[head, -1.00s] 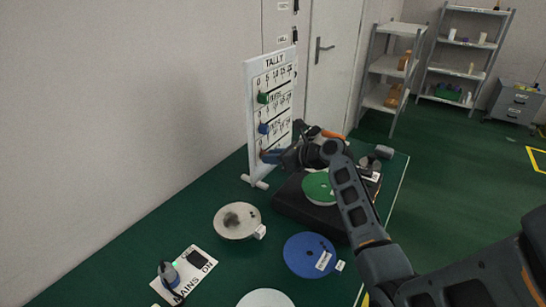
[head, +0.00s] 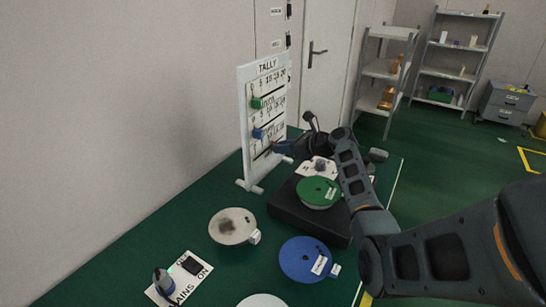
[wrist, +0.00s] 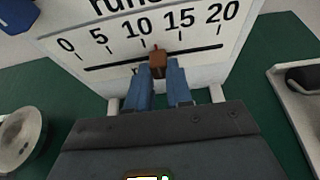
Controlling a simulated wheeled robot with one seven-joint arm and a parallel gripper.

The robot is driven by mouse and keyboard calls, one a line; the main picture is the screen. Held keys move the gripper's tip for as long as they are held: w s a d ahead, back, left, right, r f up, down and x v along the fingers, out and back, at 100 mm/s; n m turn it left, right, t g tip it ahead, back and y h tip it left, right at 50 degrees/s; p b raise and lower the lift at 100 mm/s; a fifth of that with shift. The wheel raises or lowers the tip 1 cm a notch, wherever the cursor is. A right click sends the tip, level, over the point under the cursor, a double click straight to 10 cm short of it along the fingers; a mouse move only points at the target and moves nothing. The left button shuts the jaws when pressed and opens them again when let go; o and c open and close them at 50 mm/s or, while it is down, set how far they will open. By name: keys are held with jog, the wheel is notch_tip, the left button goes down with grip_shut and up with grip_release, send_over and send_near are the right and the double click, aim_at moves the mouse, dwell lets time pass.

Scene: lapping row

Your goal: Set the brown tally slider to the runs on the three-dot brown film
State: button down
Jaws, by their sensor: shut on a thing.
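The white tally board (head: 245,130) stands upright at the table's far left end, with several numbered rows. In the wrist view its lowest row shows the scale 0, 5, 10, 15, 20 above a dark slot (wrist: 110,66). The brown tally slider (wrist: 158,60) sits on that slot, between the 10 and 15 marks; its exact value is hard to read at this angle. My gripper (wrist: 160,80) is shut on the slider with its blue fingers; it also shows at the board in the head view (head: 277,148). I cannot make out a three-dot brown film.
A green slider (head: 257,103) and a blue slider (head: 258,133) sit on the rows above. A green disc (head: 318,192) lies on a black block (head: 290,207) beneath my arm. A grey-white disc (head: 232,226) and a blue disc (head: 308,259) lie on the green table.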

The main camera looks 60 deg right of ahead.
jog(key=d+b, duration=0.1)
jog(key=d, duration=0.6)
jog(key=shift+s, duration=0.2)
jog(key=shift+d, duration=0.1)
jog(key=c, duration=1)
grip_release()
jog(key=shift+s, duration=0.1)
jog(key=v, duration=0.7)
jog(key=shift+s+r, duration=0.15)
jog(key=shift+s, duration=0.15)
jog(key=shift+s, duration=0.1)
